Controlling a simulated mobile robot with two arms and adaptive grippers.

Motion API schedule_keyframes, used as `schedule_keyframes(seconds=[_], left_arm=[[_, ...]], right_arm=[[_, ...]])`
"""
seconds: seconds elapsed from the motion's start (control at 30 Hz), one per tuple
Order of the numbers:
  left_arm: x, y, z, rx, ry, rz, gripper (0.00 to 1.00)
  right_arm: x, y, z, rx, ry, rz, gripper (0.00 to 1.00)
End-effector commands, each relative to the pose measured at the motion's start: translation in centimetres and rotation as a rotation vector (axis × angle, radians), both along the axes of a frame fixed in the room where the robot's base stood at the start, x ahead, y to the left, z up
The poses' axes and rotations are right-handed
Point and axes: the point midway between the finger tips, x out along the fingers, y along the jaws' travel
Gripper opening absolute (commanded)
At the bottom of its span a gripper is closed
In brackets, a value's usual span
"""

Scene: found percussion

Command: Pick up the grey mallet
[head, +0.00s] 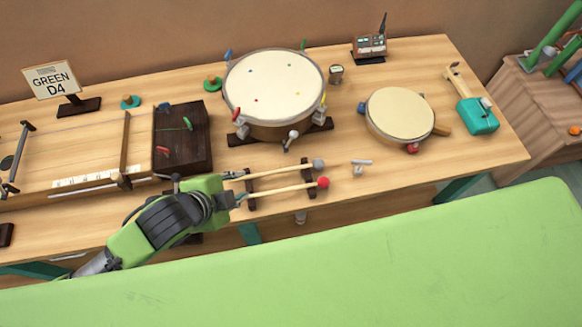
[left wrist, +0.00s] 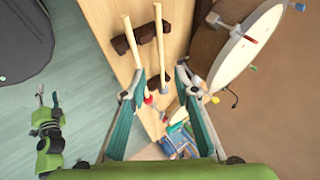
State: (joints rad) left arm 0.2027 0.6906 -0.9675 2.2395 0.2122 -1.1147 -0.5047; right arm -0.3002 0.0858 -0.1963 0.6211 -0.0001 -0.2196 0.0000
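The grey mallet (head: 282,171), a pale wooden stick with a grey head, lies across two dark rests on the table. The red-headed mallet (head: 285,190) lies beside it, nearer the front edge. My left gripper (head: 238,187) is open at the handle ends of the mallets. In the left wrist view the grey mallet (left wrist: 160,45) appears between the spread fingertips of my left gripper (left wrist: 160,72). The red mallet (left wrist: 128,35) passes close to the left finger there. My right gripper (left wrist: 48,100) shows small in the left wrist view, its fingers apart and away from the table.
A large drum (head: 273,85) stands behind the mallets and a smaller drum (head: 400,115) to the right. A stringed board (head: 75,160) and a dark block (head: 183,140) are to the left. The table's front right is mostly clear.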

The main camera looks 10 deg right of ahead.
Motion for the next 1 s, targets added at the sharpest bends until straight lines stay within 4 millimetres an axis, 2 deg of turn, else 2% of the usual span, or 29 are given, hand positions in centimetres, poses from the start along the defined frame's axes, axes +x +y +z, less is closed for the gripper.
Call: schedule_keyframes(seconds=[0.43,0.77,1.0], left_arm=[[3.6,-2.7,-5.3,0.003,0.000,-0.003,0.28],[4.6,-3.6,-6.8,0.002,0.001,-0.003,0.28],[6.1,-5.0,-8.8,0.002,-0.001,-0.003,0.28]], right_arm=[[-0.1,0.8,0.5,0.009,0.001,0.001,0.40],[-0.1,1.1,0.9,0.013,0.002,0.002,0.40],[-0.1,0.9,1.7,0.011,0.002,0.002,0.40]])
